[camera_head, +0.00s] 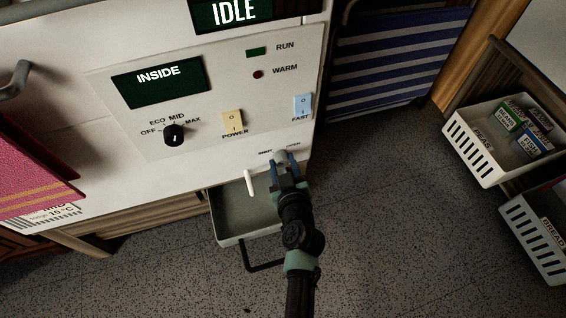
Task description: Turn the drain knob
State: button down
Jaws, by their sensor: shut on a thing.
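The drain knob (280,158) is on the lower right of the white front panel, below small labels that seem to read shut and open. It is small and mostly hidden by my gripper (284,173), whose blue fingers reach up to the panel from below. The fingers are closed on the knob. I cannot tell which label the knob points to. A white spout (249,183) sticks out to the left of my gripper, above a grey drip tray (229,216).
The panel (212,75) also has a black dial (174,135), a yellow power switch (232,122) and a blue fast switch (302,106). A red cloth (35,170) hangs at left. White baskets (487,170) stand at right. The speckled floor between is clear.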

jog(key=shift+b, duration=0.3)
jog(key=shift+d+f+m+g+y+b, duration=0.1)
jog(key=shift+d+m+g+y+b, duration=0.15)
jog(key=shift+m+y+b, duration=0.75)
jog(key=m+y+b, duration=0.2)
jog(key=m, duration=0.1)
jog(key=shift+w+m+g, duration=0.1)
jog(key=shift+m+g, duration=0.25)
jog(key=shift+m, duration=0.05)
jog(key=m+y+b, duration=0.2)
jog(key=m, duration=0.1)
jog(key=shift+d+f, duration=0.1)
jog(key=shift+d, duration=0.05)
jog(key=shift+m+y+b, duration=0.85)
jog(key=shift+m+y, duration=0.15)
jog(key=shift+m, duration=0.8)
jog(key=shift+c, duration=1.9)
grip_release()
